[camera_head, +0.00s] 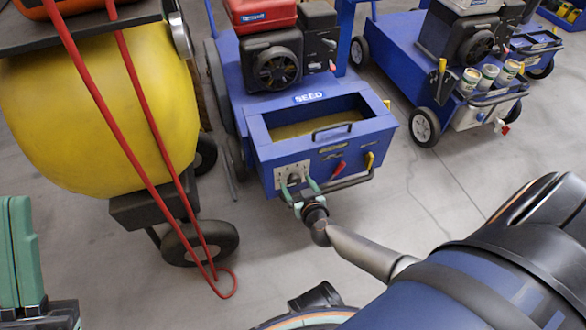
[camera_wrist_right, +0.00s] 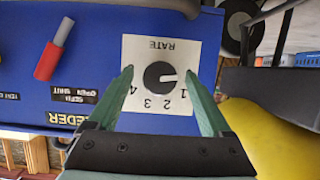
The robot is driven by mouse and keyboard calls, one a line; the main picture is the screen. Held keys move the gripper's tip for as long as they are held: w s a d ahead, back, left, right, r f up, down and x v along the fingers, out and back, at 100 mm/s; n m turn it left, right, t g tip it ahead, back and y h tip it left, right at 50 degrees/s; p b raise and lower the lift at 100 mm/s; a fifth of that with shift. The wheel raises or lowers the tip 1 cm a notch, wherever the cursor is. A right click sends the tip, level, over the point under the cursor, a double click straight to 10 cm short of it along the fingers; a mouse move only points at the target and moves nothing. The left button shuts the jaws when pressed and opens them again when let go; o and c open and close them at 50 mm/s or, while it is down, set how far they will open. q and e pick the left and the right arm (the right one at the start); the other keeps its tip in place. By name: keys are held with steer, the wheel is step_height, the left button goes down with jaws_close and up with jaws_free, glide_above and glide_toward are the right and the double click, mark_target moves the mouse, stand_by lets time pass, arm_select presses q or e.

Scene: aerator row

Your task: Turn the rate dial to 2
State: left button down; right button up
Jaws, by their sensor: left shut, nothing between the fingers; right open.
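The rate dial is a round black knob on a white plate marked RATE, on the front of the blue seed machine (camera_head: 320,150). In the right wrist view the dial (camera_wrist_right: 161,76) appears upside down, with 1 to 4 along its lower side. Its white mark points right, near the 1. My right gripper (camera_head: 300,190) is open at the dial (camera_head: 293,179). In the wrist view the green fingers of this gripper (camera_wrist_right: 168,95) stand on either side of the knob, apart from it. My left gripper (camera_head: 18,235) is shut and empty at the lower left.
A red lever (camera_head: 338,168), a yellow lever (camera_head: 369,160) and a dark bar handle (camera_head: 350,182) are right of the dial. A yellow tank (camera_head: 100,110) with red hoses stands close on the left. Another blue machine (camera_head: 400,45) is behind right. Grey floor is open to the right.

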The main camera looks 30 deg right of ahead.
steer(key=shift+w+f, duration=0.1)
steer(key=shift+w, duration=0.2)
jaws_close()
stand_by(0.6)
